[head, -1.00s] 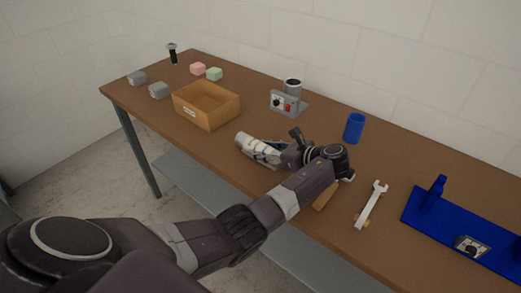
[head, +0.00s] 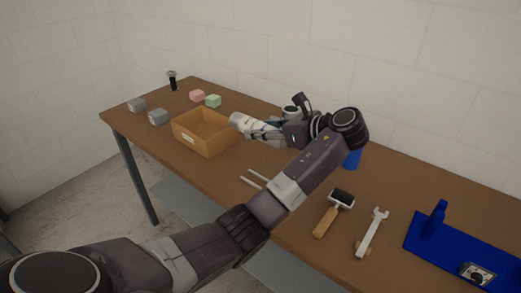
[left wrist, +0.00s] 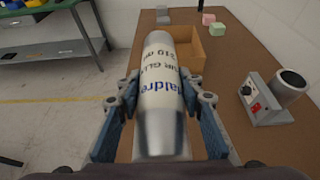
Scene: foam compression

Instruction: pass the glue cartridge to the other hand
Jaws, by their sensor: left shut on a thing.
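The glue cartridge (head: 247,124) is white with dark lettering and a grey end. My left gripper (head: 275,133) is shut on it and holds it above the table, near the cardboard box. In the left wrist view the cartridge (left wrist: 161,90) lies lengthwise between the two blue-padded fingers of the left gripper (left wrist: 160,115), its far end toward the box. Part of the cartridge is hidden by the fingers in the head view. My right gripper is in neither view.
The open cardboard box (head: 207,136) stands left of the cartridge. A grey device with a dial and red switch (left wrist: 262,102) stands to its right. A blue cup (head: 352,160) is partly hidden behind my arm.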

